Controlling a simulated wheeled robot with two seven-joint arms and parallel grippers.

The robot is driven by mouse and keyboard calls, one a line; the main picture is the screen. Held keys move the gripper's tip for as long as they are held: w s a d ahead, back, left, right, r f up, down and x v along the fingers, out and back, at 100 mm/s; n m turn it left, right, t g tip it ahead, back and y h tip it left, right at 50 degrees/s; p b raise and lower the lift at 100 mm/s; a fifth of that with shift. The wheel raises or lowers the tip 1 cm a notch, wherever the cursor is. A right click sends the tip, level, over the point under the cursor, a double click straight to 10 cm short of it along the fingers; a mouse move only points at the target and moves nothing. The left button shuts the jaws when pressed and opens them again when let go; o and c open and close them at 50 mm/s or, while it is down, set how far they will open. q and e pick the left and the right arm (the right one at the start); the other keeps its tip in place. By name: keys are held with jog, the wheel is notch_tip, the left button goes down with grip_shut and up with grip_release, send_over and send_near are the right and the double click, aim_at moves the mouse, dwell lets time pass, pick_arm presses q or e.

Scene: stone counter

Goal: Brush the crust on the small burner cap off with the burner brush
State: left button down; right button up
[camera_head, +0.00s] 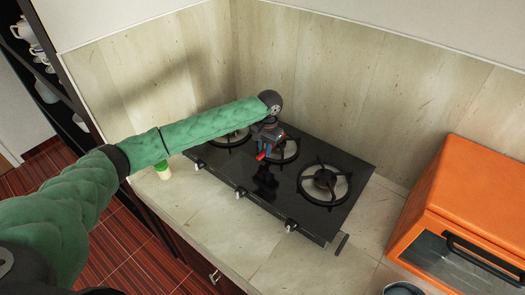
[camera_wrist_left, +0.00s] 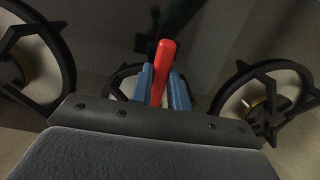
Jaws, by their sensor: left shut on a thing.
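My left gripper (camera_head: 264,148) is over the middle burner of the black gas hob (camera_head: 258,185). Its blue fingers (camera_wrist_left: 162,84) are shut on a red handle (camera_wrist_left: 164,62), which I take for the burner brush; a bit of red also shows in the head view (camera_head: 261,155). The brush's bristles are not visible. The middle burner (camera_head: 290,152) is partly hidden by my gripper. The left burner (camera_head: 233,137) is partly covered by my arm. I cannot make out crust or tell which cap is the small one.
An orange oven (camera_head: 468,195) stands on the counter at the right. A small green-and-cream container (camera_head: 163,171) stands left of the hob. A dark round pot (camera_head: 403,288) is at the bottom edge. The counter in front of the hob (camera_head: 230,232) is clear. A wall rises behind.

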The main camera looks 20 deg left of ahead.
pick_arm(q)
jog(key=shift+s+a, duration=0.2)
jog(key=shift+s, duration=0.3)
jog(key=shift+s+a, duration=0.2)
jog(key=shift+s, duration=0.3)
jog(key=shift+f, duration=0.1)
jog(key=shift+r, duration=3.55)
